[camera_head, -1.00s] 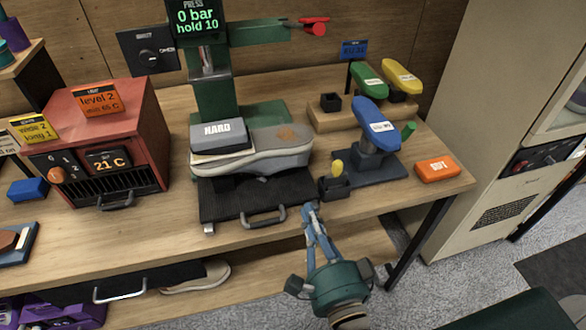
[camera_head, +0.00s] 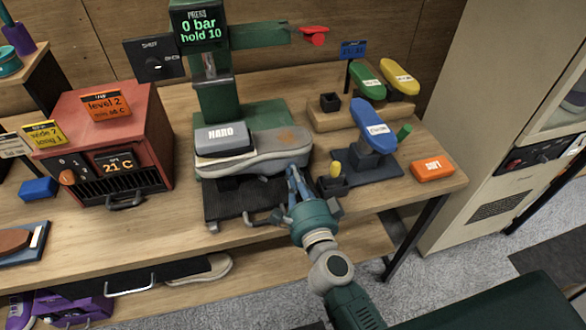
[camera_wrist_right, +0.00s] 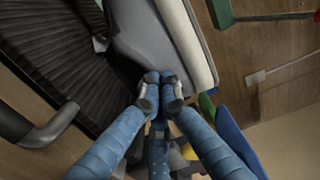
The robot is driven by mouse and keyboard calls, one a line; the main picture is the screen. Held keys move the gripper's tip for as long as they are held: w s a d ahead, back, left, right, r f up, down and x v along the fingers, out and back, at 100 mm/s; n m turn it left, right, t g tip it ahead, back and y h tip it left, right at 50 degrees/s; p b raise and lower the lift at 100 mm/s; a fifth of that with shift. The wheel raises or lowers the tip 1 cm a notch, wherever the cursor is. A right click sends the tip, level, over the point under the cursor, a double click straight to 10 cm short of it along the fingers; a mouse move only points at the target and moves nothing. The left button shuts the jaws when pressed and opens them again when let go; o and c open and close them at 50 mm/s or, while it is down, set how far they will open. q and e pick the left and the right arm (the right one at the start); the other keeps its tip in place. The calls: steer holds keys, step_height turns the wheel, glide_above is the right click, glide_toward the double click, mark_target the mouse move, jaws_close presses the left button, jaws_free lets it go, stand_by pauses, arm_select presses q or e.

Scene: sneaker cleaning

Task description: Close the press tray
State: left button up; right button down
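The black ribbed press tray (camera_head: 228,203) is pulled out toward the front edge of the bench, with its grey handle (camera_head: 250,217) facing front. It also fills the left of the wrist view (camera_wrist_right: 52,55), with the handle (camera_wrist_right: 40,130) below it. My right gripper (camera_head: 293,170) is at the tray's right side, by the sneaker's toe. Its blue fingertips (camera_wrist_right: 160,88) are together with nothing seen between them, close to the sneaker (camera_wrist_right: 160,45); contact is unclear. My left gripper is out of view.
A grey HARD block (camera_head: 221,137) rests on the sneaker under the green press column (camera_head: 216,100). To the right stand a small black cup (camera_head: 332,186), a blue shoe form (camera_head: 371,128) and an orange block (camera_head: 432,168). A red heater box (camera_head: 110,150) is left.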

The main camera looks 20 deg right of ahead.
steer(key=shift+w+r, duration=0.15)
steer(key=shift+w, duration=0.45)
steer(key=w+p, duration=0.2)
steer(key=w, duration=1.3)
steer(key=shift+b, duration=0.3)
steer(key=shift+w, duration=0.1)
steer(key=shift+r, duration=0.2)
